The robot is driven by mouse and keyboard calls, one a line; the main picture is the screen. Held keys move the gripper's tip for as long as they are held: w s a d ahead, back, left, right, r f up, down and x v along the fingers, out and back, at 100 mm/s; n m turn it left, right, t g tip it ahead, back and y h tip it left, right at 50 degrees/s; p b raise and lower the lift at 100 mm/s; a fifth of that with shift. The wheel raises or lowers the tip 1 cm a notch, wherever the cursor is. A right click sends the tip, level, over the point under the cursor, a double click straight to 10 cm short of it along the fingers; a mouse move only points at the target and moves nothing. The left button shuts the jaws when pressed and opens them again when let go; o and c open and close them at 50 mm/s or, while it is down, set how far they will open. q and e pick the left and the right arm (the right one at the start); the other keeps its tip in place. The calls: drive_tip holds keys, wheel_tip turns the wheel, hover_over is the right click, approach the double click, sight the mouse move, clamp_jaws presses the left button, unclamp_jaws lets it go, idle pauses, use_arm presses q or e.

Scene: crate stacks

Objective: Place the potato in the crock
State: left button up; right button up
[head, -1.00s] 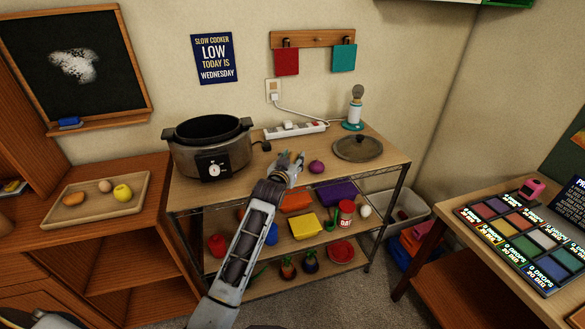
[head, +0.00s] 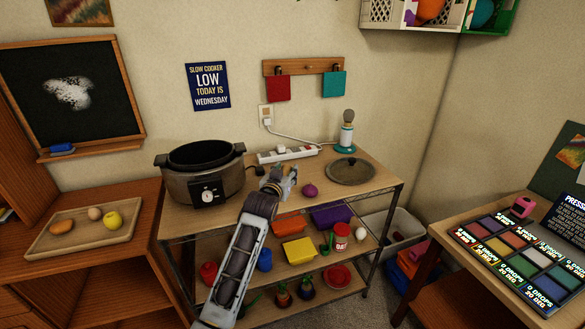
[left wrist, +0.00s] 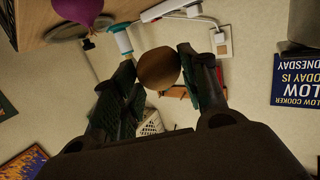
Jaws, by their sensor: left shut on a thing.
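The crock (head: 181,188) is the dark-lined pot of the grey slow cooker, standing uncovered at the left end of the shelf unit's top. Its lid (head: 351,172) lies flat at the right of that top. My left gripper (head: 277,178) is to the right of the crock, between it and a purple onion (head: 310,190). In the left wrist view, a round brown thing, seemingly the potato (left wrist: 159,69), sits between the fingertips, and the gripper is shut on it. In the head view the potato is not clearly visible. My right gripper is out of view.
A power strip (head: 287,154) and its cord lie behind the gripper, with a white-and-teal lamp-like item (head: 346,132) beside them. A wooden tray (head: 70,247) with produce and an egg sits on the left cabinet. Lower shelves hold coloured containers.

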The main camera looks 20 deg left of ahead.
use_arm(q)
drive_tip(key=shift+w+r, duration=0.1)
drive_tip(key=shift+r, duration=0.35)
drive_tip(key=s+r, duration=0.3)
drive_tip(key=r, duration=1)
drive_tip(key=s+f, duration=0.6)
drive_tip(key=f, duration=0.5)
drive_tip(key=s+f, duration=0.7)
drive_tip(key=f, duration=0.4)
drive_tip(key=s+f, duration=0.7)
drive_tip(key=f, duration=0.4)
drive_tip(key=shift+s+p, duration=0.25)
drive_tip(key=shift+p, duration=0.05)
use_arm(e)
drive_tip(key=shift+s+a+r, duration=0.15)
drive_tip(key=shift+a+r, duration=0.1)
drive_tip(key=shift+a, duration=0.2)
